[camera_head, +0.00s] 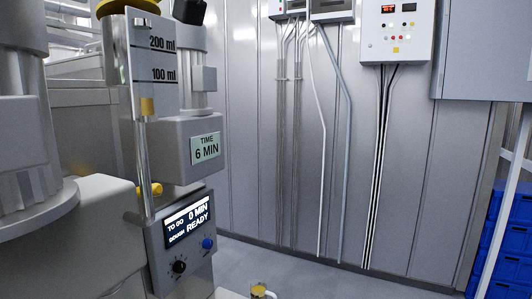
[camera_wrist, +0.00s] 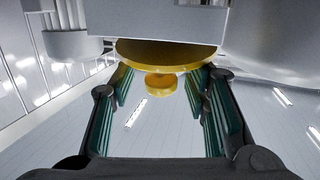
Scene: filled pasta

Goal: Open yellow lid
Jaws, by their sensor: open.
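A yellow lid (camera_wrist: 165,53), a round disc with a small round knob (camera_wrist: 160,84), shows in the wrist view at the top middle. My gripper (camera_wrist: 160,78) is open in the wrist view, with green-padded fingers left and right of the knob. I see gaps between the knob and both pads, and nothing is held. In the head view, a yellow rounded part (camera_head: 128,6) sits at the top of the machine, cut by the frame edge; I cannot tell if it is the same lid. A dark part at the top edge there is too cropped to identify.
A small cup (camera_head: 261,290) is at the bottom edge. Blue crates (camera_head: 508,245) stand at right. A control box (camera_head: 397,32) hangs on the wall. The visible floor is clear.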

